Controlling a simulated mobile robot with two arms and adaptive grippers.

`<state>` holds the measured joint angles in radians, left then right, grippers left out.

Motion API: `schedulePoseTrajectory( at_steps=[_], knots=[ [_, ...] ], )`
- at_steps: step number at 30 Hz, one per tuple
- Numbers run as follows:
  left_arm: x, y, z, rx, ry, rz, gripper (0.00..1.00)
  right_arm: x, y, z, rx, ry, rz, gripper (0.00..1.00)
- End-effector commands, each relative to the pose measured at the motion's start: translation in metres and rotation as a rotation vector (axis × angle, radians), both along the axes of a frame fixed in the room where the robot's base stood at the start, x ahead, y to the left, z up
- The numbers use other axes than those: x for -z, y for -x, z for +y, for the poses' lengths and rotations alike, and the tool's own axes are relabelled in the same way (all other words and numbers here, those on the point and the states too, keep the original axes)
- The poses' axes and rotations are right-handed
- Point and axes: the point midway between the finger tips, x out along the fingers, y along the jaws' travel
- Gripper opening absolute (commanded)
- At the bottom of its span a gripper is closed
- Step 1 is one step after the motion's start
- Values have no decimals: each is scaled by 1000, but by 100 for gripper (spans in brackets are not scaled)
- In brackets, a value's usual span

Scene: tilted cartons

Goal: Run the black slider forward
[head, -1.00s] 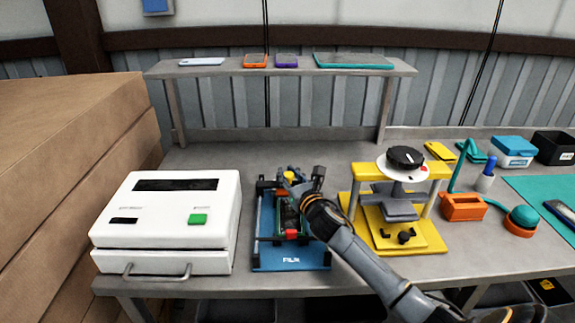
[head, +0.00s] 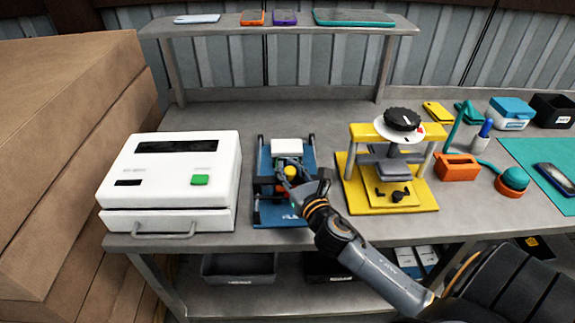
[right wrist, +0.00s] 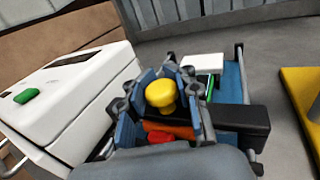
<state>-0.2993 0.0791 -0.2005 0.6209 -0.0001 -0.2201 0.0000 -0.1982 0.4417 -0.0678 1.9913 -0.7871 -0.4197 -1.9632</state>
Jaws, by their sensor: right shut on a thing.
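The blue film device (head: 270,217) stands on the bench between the white machine and the yellow press. Its black slider (head: 264,186) lies across the front half of the two rails and carries a yellow knob (head: 291,172). My right gripper (head: 289,180) comes in from the front right and is shut on the yellow knob. In the right wrist view the fingers (right wrist: 165,92) flank the knob (right wrist: 160,96), and the slider's black bar (right wrist: 242,120) sticks out to the right. The fingers and wrist hide part of the slider. My left gripper is not in view.
The white machine (head: 170,180) stands close on the left and the yellow press (head: 390,200) close on the right. A white block (head: 287,146) sits at the device's back end. A shelf (head: 280,30) with phones is behind. Bare bench lies behind the device.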

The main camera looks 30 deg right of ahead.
Motion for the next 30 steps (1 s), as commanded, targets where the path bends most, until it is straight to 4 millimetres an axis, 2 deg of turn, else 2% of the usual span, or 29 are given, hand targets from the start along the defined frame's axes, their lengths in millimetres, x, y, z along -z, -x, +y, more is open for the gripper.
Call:
schedulePoseTrajectory(
  at_steps=[3,4,7,16,20,23,30],
  knots=[
    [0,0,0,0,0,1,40,0,0,-3,8,4,2,0],
    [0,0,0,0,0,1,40,0,0,-3,8,4,2,32],
    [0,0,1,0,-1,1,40,0,0,-3,6,3,1,53],
    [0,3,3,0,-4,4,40,0,0,-1,3,1,1,54],
    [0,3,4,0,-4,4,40,1,7,0,2,1,2,54],
    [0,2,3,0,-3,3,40,1,20,2,2,0,3,54],
    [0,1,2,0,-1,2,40,2,68,9,4,-1,5,54]
  ],
)
